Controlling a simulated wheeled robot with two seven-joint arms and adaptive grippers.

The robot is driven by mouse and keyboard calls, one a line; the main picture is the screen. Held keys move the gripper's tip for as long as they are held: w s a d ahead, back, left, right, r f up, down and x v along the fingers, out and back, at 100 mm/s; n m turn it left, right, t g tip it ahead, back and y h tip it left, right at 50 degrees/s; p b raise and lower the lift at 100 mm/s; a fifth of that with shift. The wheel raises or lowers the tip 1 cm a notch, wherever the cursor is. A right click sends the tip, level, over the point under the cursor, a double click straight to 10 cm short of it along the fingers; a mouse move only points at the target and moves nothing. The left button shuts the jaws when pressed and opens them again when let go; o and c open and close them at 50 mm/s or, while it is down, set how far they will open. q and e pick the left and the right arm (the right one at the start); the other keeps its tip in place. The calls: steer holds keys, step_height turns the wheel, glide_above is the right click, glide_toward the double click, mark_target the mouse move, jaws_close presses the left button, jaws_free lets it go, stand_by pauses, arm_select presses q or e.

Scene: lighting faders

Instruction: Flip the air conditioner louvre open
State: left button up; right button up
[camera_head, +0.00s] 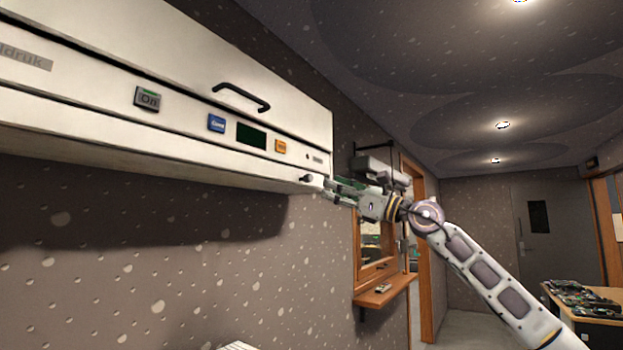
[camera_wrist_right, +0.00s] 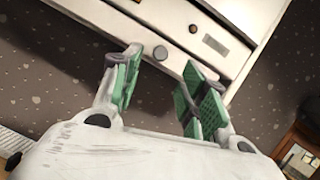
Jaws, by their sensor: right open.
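The white air conditioner (camera_head: 180,60) hangs high on the wall at the left of the head view. A long white strip along its lower front, which looks like the louvre (camera_head: 130,132), lies about flush with the body. A small dark round knob (camera_head: 307,178) is at the strip's right end. My right gripper (camera_head: 330,188) is open just right of that knob. In the right wrist view, the knob (camera_wrist_right: 160,52) shows between the green-padded fingertips of the gripper (camera_wrist_right: 162,62), near the left one; I cannot tell if they touch. My left gripper is not in view.
The front panel carries a black handle (camera_head: 241,97), an On button (camera_head: 147,98), blue (camera_head: 216,123) and orange (camera_head: 281,146) buttons and a dark display (camera_head: 251,134). A wooden-framed window (camera_head: 375,273) with a ledge is beyond my gripper. The space below the unit is clear.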

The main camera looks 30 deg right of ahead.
mark_target(312, 180)
steer(key=p+x, duration=0.1)
steer(key=x, duration=0.5)
steer(key=shift+w+a+r+p, duration=0.1)
steer(key=shift+w+r+p, duration=0.05)
steer(key=shift+p, duration=0.25)
steer(key=shift+w+a+r, duration=0.15)
steer(key=shift+w+a, duration=0.1)
steer(key=shift+w, duration=0.25)
steer(key=shift+w+a+r, duration=0.1)
steer(key=shift+w+a, duration=0.05)
steer(key=shift+w, duration=0.1)
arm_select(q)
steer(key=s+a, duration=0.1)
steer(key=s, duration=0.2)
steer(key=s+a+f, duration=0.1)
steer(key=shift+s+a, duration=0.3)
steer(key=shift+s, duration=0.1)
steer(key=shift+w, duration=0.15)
arm_select(e)
steer(key=shift+c, duration=0.4)
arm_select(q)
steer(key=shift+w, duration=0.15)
arm_select(e)
jaws_close()
